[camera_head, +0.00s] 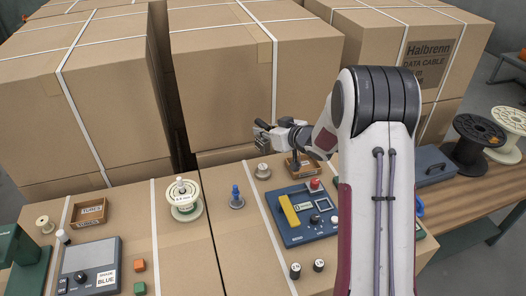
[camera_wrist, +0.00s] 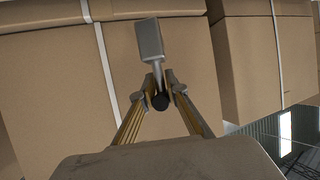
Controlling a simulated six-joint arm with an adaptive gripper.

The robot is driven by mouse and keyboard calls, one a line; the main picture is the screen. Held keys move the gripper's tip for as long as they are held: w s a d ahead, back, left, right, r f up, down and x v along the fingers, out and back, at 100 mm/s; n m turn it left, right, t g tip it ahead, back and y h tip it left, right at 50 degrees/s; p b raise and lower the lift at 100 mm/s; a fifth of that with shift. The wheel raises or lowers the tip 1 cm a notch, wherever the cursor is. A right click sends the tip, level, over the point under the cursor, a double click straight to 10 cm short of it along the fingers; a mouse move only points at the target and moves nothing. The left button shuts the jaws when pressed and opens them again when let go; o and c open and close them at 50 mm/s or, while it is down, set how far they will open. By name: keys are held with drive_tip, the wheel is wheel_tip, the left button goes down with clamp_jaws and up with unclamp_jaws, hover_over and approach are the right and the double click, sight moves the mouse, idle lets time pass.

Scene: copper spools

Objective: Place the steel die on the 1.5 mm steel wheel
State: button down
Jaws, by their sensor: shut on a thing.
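My gripper (camera_head: 272,132) is raised above the boxes at the middle of the head view. In the wrist view its fingers (camera_wrist: 160,92) are shut on a grey, metal-looking piece (camera_wrist: 149,42), which fits the steel die. This piece has a flat block end, a thin stem and a black round end between the fingers. A small grey wheel-like piece with a short post (camera_head: 263,171) stands on the box top below my gripper; I cannot read whether it is the 1.5 mm steel wheel. A blue-posted piece (camera_head: 237,198) stands left of it.
A blue panel (camera_head: 292,235) with a yellow bar and red button lies right of centre. A white spool (camera_head: 185,203), a wooden tray (camera_head: 89,211) and a grey device (camera_head: 88,265) are on the left. Large cartons (camera_head: 225,80) rise behind. Small black-sided cylinders (camera_head: 295,271) stand in front.

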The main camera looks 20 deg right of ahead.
sight(264, 139)
drive_tip(key=shift+f, duration=1.75)
drive_tip(key=shift+f, duration=1.9)
drive_tip(key=shift+f, duration=0.1)
drive_tip(key=c, duration=2)
unclamp_jaws()
drive_tip(key=shift+f, duration=0.1)
drive_tip(key=shift+r, duration=0.2)
drive_tip(key=shift+v, duration=6)
